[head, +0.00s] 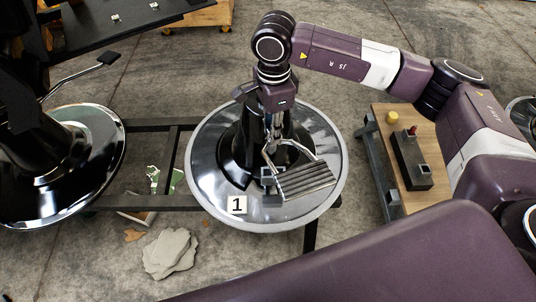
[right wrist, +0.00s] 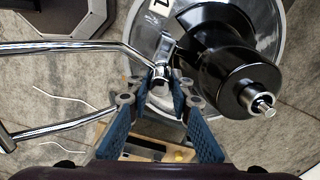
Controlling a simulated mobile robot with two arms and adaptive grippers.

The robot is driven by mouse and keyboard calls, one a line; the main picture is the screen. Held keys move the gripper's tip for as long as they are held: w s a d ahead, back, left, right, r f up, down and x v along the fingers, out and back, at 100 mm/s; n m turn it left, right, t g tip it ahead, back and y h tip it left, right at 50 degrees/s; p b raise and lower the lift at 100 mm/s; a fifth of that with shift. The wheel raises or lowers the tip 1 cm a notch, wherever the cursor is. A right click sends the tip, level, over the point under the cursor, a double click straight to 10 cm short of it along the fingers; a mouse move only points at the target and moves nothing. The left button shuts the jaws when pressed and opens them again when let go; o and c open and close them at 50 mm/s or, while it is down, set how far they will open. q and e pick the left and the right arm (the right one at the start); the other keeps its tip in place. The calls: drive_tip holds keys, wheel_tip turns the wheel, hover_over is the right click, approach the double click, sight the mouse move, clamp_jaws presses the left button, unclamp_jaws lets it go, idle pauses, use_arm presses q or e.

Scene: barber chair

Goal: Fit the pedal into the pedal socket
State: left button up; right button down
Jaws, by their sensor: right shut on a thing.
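The pedal (head: 307,180) is a chrome tube frame with a ribbed grey footplate; it hangs over the front of the round chair base (head: 215,190) marked "1". My right gripper (head: 274,128) is above the base, shut on the pedal's tube end. In the right wrist view the gripper (right wrist: 164,90) has its blue-padded fingers around a chrome tube end, and the pedal's tubes (right wrist: 60,47) run off to the left. A black column with a chrome pin (right wrist: 262,105) stands beside the fingers, apart from the tube. I cannot make out the pedal socket clearly. My left gripper is not in view.
Another chair base (head: 95,140) with a lever pedal (head: 107,58) stands at the left. A wooden board (head: 420,185) with a dark block (head: 411,160) and a yellow knob (head: 394,117) is at the right. Flat stones (head: 170,254) lie on the concrete floor at front left.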

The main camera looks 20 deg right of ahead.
drive_tip(key=f+m+b, duration=0.1)
drive_tip(key=f, duration=0.1)
drive_tip(key=w+f+m+b, duration=0.1)
drive_tip(key=f, duration=0.1)
drive_tip(key=w+f+m+b, duration=0.1)
drive_tip(key=f+b, duration=0.1)
drive_tip(key=f, duration=0.1)
drive_tip(key=shift+w+a+f+m, duration=0.15)
drive_tip(key=shift+a+m, duration=0.1)
drive_tip(key=shift+m, duration=0.15)
drive_tip(key=shift+d, duration=0.1)
